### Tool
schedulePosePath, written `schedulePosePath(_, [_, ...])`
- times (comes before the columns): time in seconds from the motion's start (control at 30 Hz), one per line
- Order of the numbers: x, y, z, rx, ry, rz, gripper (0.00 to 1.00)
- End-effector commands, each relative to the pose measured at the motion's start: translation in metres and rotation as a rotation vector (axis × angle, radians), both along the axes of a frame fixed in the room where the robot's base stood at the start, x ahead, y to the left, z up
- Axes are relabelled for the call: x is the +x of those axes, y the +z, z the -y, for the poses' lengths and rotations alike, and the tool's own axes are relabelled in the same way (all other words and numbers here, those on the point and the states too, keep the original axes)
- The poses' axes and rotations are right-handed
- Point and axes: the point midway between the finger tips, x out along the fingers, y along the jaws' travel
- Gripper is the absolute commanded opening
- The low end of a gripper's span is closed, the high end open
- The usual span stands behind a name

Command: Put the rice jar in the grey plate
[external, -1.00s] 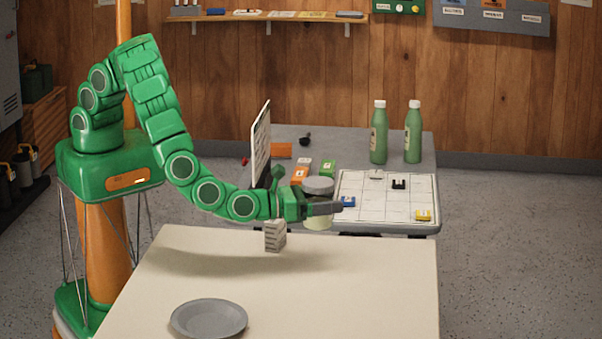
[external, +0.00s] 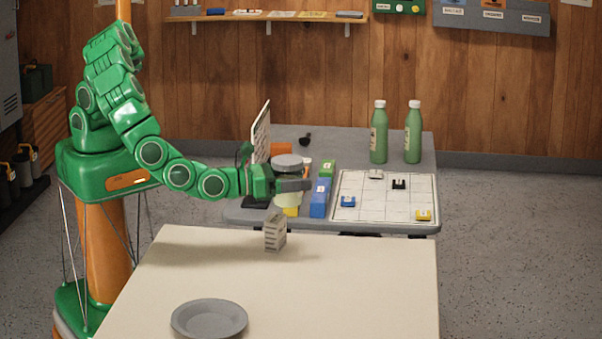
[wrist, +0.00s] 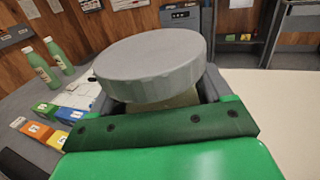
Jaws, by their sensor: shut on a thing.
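The rice jar (external: 288,190) has a grey lid and a pale body. My gripper (external: 292,186) is shut on it and holds it upright in the air, by the near edge of the grey table behind the cream table. In the wrist view the jar's grey lid (wrist: 150,58) fills the middle, and the jaws hide most of its body. The grey plate (external: 209,319) lies on the cream table at the front left, well apart from the jar. It looks empty.
A small grey printed carton (external: 275,232) stands at the cream table's back edge, below and near my gripper. The cream table (external: 350,290) is otherwise clear. Behind are a white grid board (external: 385,197), coloured blocks (external: 320,196), two green bottles (external: 379,133) and an upright panel (external: 261,135).

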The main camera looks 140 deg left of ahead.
Motion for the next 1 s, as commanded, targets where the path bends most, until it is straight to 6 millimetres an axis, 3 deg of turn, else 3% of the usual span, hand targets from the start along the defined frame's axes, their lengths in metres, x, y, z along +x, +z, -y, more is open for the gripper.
schedulePosePath(0.17, [0.014, 0.007, 0.04, 0.01, -0.103, 0.014, 0.34])
schedulePosePath(0.5, [0.041, 0.019, 0.172, 0.016, -0.431, 0.035, 0.34])
schedulePosePath(0.8, [0.038, 0.026, 0.281, 0.01, -0.688, 0.024, 0.34])
schedulePosePath(1.0, [0.03, 0.027, 0.326, 0.005, -0.793, 0.004, 0.34])
